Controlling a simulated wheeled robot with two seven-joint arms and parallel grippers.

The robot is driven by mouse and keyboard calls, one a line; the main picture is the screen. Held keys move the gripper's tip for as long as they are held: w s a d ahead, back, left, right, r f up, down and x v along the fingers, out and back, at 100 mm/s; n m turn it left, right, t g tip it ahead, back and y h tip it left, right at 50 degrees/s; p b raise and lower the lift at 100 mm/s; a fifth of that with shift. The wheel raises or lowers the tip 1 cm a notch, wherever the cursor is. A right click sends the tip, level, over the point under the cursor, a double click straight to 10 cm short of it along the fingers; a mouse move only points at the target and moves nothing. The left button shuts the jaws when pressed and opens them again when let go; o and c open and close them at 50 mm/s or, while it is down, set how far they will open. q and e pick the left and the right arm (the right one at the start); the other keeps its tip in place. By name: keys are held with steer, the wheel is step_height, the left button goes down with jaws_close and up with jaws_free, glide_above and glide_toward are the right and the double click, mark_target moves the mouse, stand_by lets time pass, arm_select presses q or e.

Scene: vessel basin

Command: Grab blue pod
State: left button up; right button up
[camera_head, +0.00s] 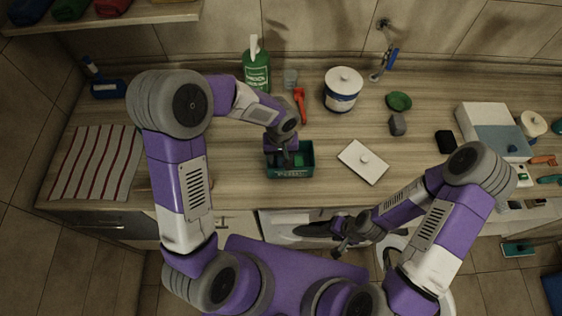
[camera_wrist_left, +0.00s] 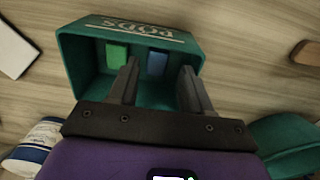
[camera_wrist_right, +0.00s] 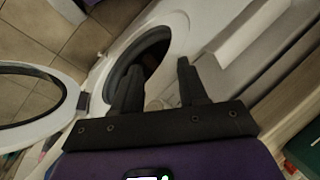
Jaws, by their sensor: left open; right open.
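A green box (camera_head: 291,174) labelled "PODS" stands on the wooden counter in the head view. It also shows in the left wrist view (camera_wrist_left: 180,30). Inside it lie a blue pod (camera_wrist_left: 157,64) and a green pod (camera_wrist_left: 117,56), side by side. My left gripper (camera_wrist_left: 160,75) is open over the box, its fingers reaching down into the opening, with the blue pod between and beyond the fingertips. I cannot tell whether the fingers touch it. In the head view my left gripper (camera_head: 281,158) hides part of the box. My right gripper (camera_wrist_right: 157,75) is open and empty, in front of the counter near the washing machine's round opening.
A red-handled brush (camera_head: 300,103), a white canister (camera_head: 342,90), a green bottle (camera_head: 256,70) and a grey block (camera_head: 397,124) stand behind. A striped towel (camera_head: 97,163) lies at left. The open washer door (camera_wrist_right: 38,95) is near my right gripper.

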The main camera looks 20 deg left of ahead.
mark_target(281, 164)
arm_select(q)
steer(key=f, duration=0.2)
steer(key=w+f, duration=0.1)
steer(key=f, duration=0.2)
steer(key=shift+w+a, duration=0.1)
steer(key=shift+f, duration=0.3)
steer(key=shift+c, duration=0.3)
steer(key=c, duration=0.7)
